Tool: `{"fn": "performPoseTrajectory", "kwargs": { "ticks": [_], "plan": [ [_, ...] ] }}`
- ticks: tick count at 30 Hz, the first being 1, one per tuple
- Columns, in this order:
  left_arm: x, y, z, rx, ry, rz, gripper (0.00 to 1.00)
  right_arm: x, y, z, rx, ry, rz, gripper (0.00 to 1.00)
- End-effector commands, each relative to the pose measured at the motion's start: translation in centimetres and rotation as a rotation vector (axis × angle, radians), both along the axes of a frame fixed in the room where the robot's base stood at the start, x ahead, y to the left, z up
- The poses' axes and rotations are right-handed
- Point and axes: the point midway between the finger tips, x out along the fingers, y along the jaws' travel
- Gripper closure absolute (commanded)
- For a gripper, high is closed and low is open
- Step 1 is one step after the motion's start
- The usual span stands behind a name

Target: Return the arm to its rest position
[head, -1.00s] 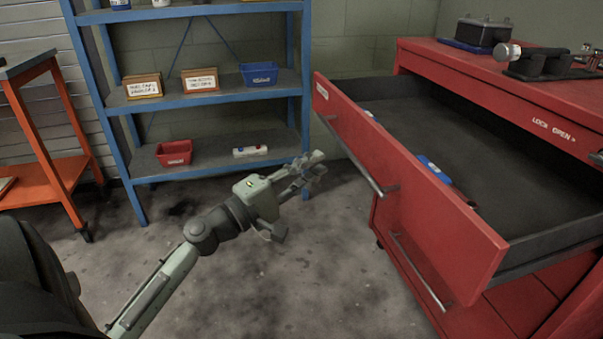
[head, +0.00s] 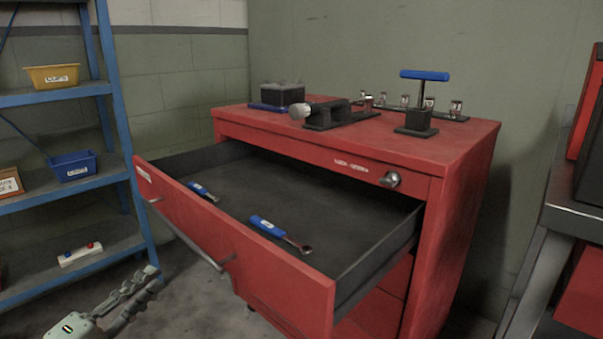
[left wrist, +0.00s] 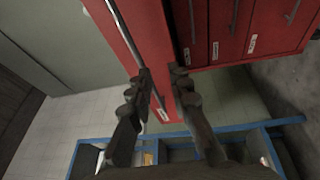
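My left gripper (head: 150,278) is at the lower left of the head view, over the floor between the blue shelf and the red cabinet. It is left of the open drawer's front and apart from it. In the left wrist view its two dark fingers (left wrist: 159,72) are spread with nothing between them. The red drawer (head: 240,265) stands pulled out of the red cabinet (head: 465,190). Two blue-handled tools, one nearer (head: 268,226) and one farther (head: 200,191), lie in it. My right gripper is not in view.
The blue shelf (head: 128,150) at left holds a yellow bin (head: 53,77), a blue bin (head: 73,166) and a white block (head: 80,254). Several tools and a blue T-handle (head: 424,75) stand on the cabinet top. A dark bench (head: 575,215) is at right.

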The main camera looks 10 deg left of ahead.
Motion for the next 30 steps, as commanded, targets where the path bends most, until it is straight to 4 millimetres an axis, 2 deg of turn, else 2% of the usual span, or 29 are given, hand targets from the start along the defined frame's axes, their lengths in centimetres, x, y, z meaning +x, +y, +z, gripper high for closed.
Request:
{"fn": "performPoseTrajectory", "kwargs": {
  "ticks": [2,4,7,9,12,15,18,21,25,30],
  "plan": [
    [-0.3,-2.6,-3.1,0.157,0.072,-0.057,0.81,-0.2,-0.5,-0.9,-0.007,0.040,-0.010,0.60],
    [-1.1,-5.1,-7.1,0.341,0.155,-0.128,0.81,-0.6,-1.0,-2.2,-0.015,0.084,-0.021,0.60],
    [-3.4,-7.9,-13.6,0.623,0.289,-0.250,0.81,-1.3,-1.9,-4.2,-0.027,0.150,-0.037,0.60],
    [-5.5,-8.8,-17.8,0.817,0.384,-0.341,0.81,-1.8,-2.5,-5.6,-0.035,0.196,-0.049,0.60],
    [-9.2,-8.9,-22.9,1.085,0.519,-0.470,0.81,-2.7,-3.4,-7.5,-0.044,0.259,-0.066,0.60],
    [-12.7,-7.8,-26.3,1.317,0.643,-0.582,0.81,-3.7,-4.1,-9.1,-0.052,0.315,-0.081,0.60],
    [-15.3,-6.3,-28.1,1.494,0.740,-0.662,0.81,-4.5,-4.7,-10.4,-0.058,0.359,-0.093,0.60],
    [-16.9,-5.2,-28.8,1.609,0.803,-0.710,0.81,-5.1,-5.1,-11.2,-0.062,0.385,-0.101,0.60],
    [-17.7,-4.4,-29.0,1.672,0.840,-0.732,0.81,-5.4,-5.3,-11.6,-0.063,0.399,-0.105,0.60],
    [-17.8,-4.3,-29.1,1.678,0.844,-0.733,0.81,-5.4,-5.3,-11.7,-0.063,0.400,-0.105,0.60]
  ]
}}
